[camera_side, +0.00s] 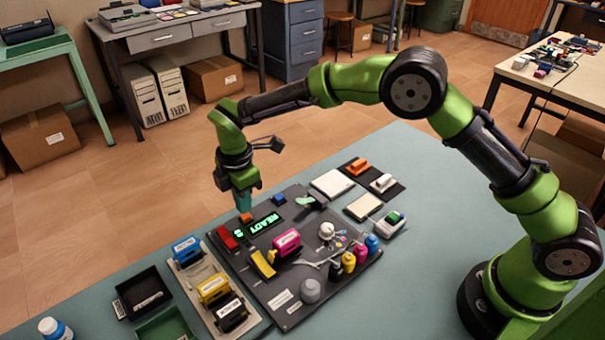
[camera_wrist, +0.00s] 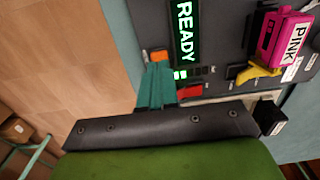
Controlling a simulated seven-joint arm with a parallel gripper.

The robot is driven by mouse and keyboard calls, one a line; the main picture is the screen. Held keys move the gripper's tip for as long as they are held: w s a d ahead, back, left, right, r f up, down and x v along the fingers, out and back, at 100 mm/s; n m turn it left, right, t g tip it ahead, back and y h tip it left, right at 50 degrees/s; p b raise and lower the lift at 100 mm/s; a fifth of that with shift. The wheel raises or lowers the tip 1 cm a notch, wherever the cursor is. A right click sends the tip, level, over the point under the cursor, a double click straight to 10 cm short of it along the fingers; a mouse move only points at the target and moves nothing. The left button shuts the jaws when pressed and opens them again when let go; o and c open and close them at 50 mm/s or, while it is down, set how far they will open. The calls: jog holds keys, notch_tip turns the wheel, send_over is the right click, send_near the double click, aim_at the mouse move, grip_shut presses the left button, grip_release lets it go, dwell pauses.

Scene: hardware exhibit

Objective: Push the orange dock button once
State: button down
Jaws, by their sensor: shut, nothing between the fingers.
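The orange dock button (camera_side: 246,217) sits on the dark dock panel (camera_side: 313,285), at its far left edge beside the lit green READY display (camera_side: 264,223). In the wrist view the orange button (camera_wrist: 159,56) shows just beyond the fingertips, and the READY display (camera_wrist: 185,32) is to its right. My gripper (camera_side: 243,208) is shut and empty, its teal fingers pointing down close over the button. In the wrist view the fingertips (camera_wrist: 159,67) partly cover the button's near edge. I cannot tell whether they touch it.
A red part (camera_side: 228,237) lies close beside the display. A pink cartridge (camera_side: 287,241), a yellow lever (camera_side: 263,263) and several small ink bottles stand on the panel. A rack of cartridges (camera_side: 241,325) and a black tray (camera_side: 142,293) are at the front left.

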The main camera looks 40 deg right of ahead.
jog(key=shift+f, duration=1.05)
dwell(0.5)
jog(key=shift+r, duration=3.55)
